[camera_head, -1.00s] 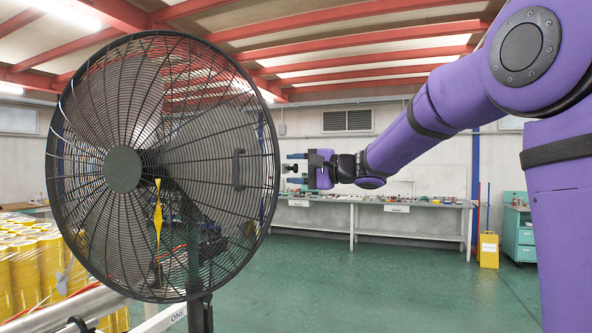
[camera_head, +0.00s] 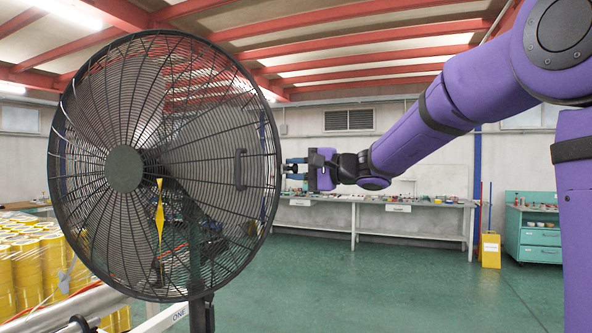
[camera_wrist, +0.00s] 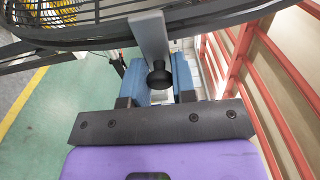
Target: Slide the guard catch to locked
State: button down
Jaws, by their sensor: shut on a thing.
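The guard catch (camera_wrist: 150,38) is a grey metal strip at the rim of the fan guard (camera_head: 240,115), with a round black knob (camera_wrist: 160,76) on it. In the wrist view the knob sits between the two blue fingers of my gripper (camera_wrist: 159,84), which are shut on it from both sides. In the head view my gripper (camera_head: 295,169) is at the right edge of the round black guard. There the catch is small and mostly hidden by the fingers, and I cannot tell its position.
A black handle (camera_head: 239,169) stands on the guard, left of my gripper. Yellow rolls (camera_head: 28,270) are at the lower left. A long workbench (camera_head: 420,204) and a teal cabinet (camera_head: 532,235) are farther back. The green floor between is clear.

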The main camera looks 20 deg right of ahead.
jog(key=c, duration=1)
grip_release()
jog(key=shift+s, duration=0.1)
jog(key=shift+o, duration=0.2)
jog(key=v, duration=1)
jog(key=shift+s+d, duration=0.25)
